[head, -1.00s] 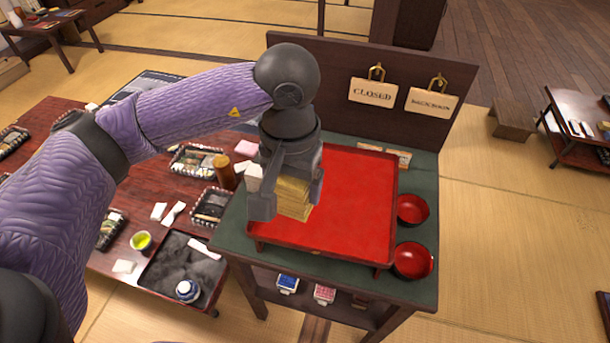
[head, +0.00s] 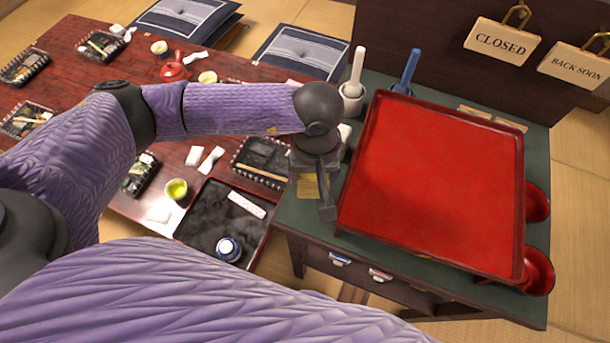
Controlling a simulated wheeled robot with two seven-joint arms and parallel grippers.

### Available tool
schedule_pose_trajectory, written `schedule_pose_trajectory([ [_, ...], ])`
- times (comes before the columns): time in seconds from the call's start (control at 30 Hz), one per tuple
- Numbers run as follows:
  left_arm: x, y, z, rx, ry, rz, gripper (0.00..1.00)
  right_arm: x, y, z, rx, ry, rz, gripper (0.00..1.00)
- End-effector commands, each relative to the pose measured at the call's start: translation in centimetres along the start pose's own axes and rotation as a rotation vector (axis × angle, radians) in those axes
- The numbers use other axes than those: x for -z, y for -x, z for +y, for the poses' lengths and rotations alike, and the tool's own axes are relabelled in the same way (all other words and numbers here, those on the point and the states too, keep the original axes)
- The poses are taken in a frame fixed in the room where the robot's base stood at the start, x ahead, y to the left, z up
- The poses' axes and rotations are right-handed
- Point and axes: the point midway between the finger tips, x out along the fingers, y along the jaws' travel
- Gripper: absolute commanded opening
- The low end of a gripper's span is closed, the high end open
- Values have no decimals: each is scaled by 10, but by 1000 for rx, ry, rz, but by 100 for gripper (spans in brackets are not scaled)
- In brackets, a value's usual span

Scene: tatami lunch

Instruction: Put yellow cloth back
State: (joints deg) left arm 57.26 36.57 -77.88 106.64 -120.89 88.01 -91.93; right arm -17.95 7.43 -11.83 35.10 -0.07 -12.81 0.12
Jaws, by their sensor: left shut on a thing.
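The yellow cloth (head: 307,186) is a small folded stack, mostly hidden by my left gripper (head: 312,190). That gripper is shut on the cloth and points down. It is at the left part of the green-topped stand (head: 296,222), just left of the red tray (head: 432,180). Whether the cloth touches the stand top cannot be told. The red tray is empty. My right gripper is not in view; a purple sleeve of mine fills the bottom of the picture.
A white pestle in a cup (head: 353,92) and a blue-handled one (head: 406,75) stand behind the gripper. Red bowls (head: 537,270) sit right of the tray. The low table (head: 120,70) at left holds bento boxes, a black tray (head: 195,233) and a tea cup (head: 176,190).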

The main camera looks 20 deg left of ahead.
Motion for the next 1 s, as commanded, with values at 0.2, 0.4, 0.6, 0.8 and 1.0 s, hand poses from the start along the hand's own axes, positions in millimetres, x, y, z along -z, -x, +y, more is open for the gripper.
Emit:
schedule_pose_trajectory([
  [0.2, 0, -39, 0, 2, 0, -3, 27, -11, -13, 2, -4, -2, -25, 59],
  [0.4, 0, -44, 0, 0, -2, 0, 27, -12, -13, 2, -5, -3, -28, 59],
  [0.6, 0, -48, 0, 0, -2, 0, 84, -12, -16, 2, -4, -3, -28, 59],
  [0.8, 0, -46, 0, 0, -1, 0, 100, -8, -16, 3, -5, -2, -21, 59],
  [1.0, 1, -32, 0, -2, -2, 4, 100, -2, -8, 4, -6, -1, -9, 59],
])
